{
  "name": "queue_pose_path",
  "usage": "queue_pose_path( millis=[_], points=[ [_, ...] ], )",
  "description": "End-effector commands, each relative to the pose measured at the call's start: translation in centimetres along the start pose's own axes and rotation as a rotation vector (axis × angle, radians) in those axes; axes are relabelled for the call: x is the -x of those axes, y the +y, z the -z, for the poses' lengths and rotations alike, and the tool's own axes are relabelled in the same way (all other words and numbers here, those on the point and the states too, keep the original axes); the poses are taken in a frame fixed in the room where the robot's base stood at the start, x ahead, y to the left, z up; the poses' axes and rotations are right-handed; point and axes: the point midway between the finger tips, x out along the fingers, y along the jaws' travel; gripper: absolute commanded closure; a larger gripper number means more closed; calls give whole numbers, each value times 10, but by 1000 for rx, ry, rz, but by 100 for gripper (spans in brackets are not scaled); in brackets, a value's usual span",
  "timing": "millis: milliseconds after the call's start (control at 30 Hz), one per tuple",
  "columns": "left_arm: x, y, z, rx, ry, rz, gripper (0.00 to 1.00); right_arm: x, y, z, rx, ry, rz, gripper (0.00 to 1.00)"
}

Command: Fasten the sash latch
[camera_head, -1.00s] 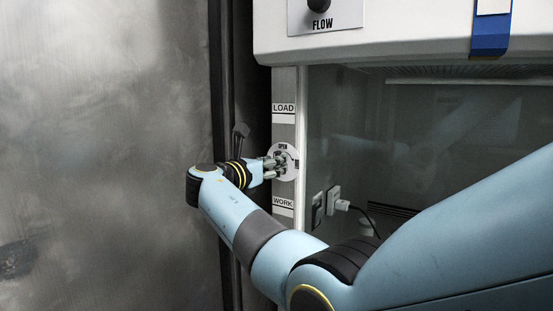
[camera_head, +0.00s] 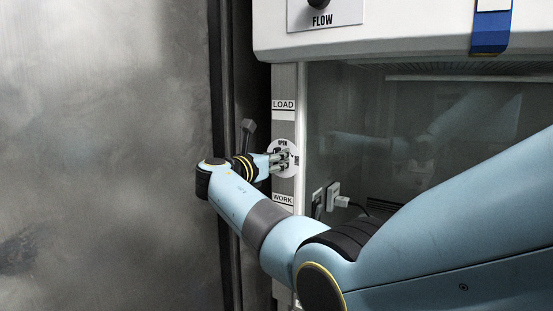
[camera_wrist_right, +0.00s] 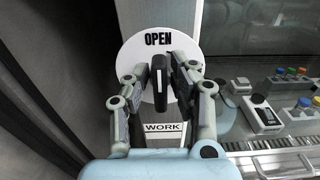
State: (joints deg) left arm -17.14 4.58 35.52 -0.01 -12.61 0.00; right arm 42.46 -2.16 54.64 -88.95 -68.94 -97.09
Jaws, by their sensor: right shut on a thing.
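The sash latch is a dark handle (camera_wrist_right: 159,80) on a round white plate (camera_wrist_right: 133,52) marked OPEN, on the cabinet's left post. In the right wrist view the handle stands between the fingers of my right gripper (camera_wrist_right: 160,90), which is shut on it. The handle points roughly up and down in that view. In the head view my right gripper (camera_head: 281,160) reaches the round plate (camera_head: 284,146) from the left and hides much of it. My left gripper is not in view.
The post carries a LOAD label (camera_head: 284,104) above the plate and a WORK label (camera_head: 283,199) below. The glass sash (camera_head: 420,130) is to the right, with a socket and plug (camera_head: 335,197).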

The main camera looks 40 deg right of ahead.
Motion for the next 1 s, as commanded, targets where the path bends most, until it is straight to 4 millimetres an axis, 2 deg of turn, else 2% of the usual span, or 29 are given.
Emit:
queue_pose_path(
  millis=[367, 1000],
  points=[
    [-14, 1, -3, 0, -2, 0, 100, 0, -1, 2, -157, -1, -1, 100],
    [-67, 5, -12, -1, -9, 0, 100, 0, -6, 7, -751, -1, -1, 100]
  ],
)
